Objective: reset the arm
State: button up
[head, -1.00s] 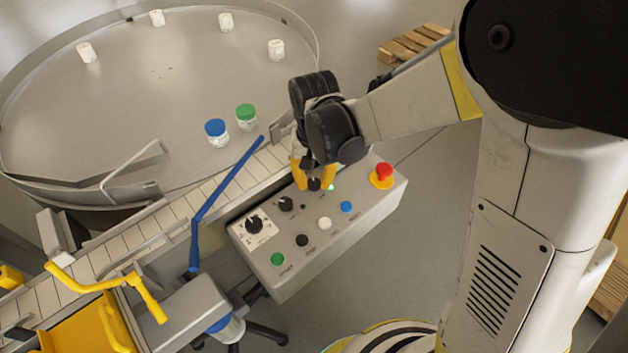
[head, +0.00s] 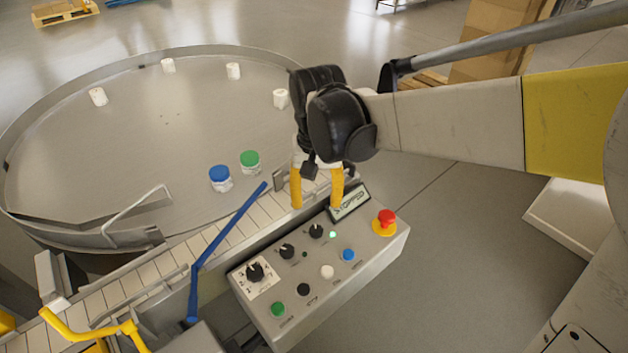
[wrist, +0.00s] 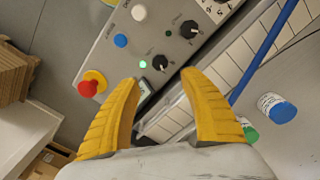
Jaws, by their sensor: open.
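My gripper (head: 316,200) is open and empty, its two yellow fingers apart above the back edge of the grey control panel (head: 375,252). In the wrist view my gripper (wrist: 160,85) shows both fingers spread, with the panel (wrist: 105,58) beyond them. The black knob (head: 316,231) nearest the fingers is free of them and also shows in the wrist view (wrist: 159,63). A small green light (head: 333,235) glows beside it. My arm reaches in from the right.
A red emergency button (head: 385,218) stands on the panel's right end. A conveyor (head: 150,272) with a blue rail (head: 217,241) runs behind the panel. The round table (head: 110,150) holds blue-lidded (head: 220,175) and green-lidded (head: 250,158) jars and several white ones.

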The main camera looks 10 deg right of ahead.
jog(key=shift+r, duration=0.8)
jog(key=shift+d, duration=0.1)
jog(key=s+d+r+t, duration=0.3)
jog(key=s+d+t, duration=0.4)
jog(key=s+d, duration=0.4)
jog(key=shift+d+n, duration=0.4)
jog(key=shift+d, duration=0.75)
jog(key=shift+r, duration=0.1)
